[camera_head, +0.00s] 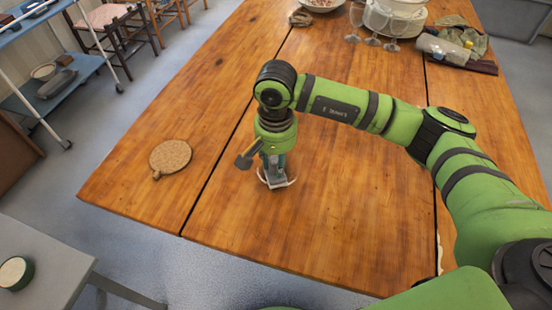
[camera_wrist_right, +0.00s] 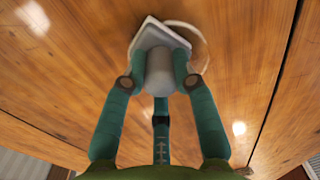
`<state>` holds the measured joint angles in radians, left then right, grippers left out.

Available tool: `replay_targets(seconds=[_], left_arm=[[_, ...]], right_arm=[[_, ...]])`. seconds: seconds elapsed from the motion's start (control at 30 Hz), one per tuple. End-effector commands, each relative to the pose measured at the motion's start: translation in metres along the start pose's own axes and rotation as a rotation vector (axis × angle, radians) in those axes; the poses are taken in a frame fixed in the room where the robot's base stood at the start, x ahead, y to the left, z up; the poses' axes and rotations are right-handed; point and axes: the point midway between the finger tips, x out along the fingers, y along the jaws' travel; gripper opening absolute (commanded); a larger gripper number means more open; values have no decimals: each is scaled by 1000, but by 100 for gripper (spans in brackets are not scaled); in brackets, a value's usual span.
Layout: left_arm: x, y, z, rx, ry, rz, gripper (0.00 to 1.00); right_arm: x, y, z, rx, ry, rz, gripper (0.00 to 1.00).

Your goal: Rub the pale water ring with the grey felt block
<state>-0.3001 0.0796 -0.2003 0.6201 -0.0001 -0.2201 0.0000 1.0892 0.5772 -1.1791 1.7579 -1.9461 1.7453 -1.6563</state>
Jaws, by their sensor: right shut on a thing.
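My right gripper (camera_head: 272,176) points down at the wooden table, its teal fingers shut on the grey felt block. In the right wrist view the fingers (camera_wrist_right: 160,72) close on the block's rounded grey grip, with its pale base (camera_wrist_right: 148,33) flat below. The pale water ring (camera_wrist_right: 206,48) shows as a thin arc to the right of the block; the block covers the rest. In the head view a bit of the ring (camera_head: 291,182) shows beside the fingers. The block appears to rest on the table, though contact underneath is hidden. My left gripper is out of view.
A round cork mat (camera_head: 170,157) lies on the left of the table (camera_head: 330,215). Glasses (camera_head: 373,25), white dishes (camera_head: 400,20) and a cloth (camera_head: 462,32) stand at the back. Dark seams cross the tabletop. The wood around the ring is clear.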

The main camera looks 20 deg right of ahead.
Motion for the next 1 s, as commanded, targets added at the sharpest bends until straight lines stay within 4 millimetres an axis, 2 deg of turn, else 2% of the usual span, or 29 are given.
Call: replay_targets(seconds=[0.37, 0.7, 1.0], left_arm=[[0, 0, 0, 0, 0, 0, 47], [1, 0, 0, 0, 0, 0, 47], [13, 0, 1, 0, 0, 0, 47]], right_arm=[[1, -4, 22, -3, -2, 0, 0], [1, -5, 22, -2, -1, 0, 0], [2, -19, 20, -2, 0, 0, 0]])
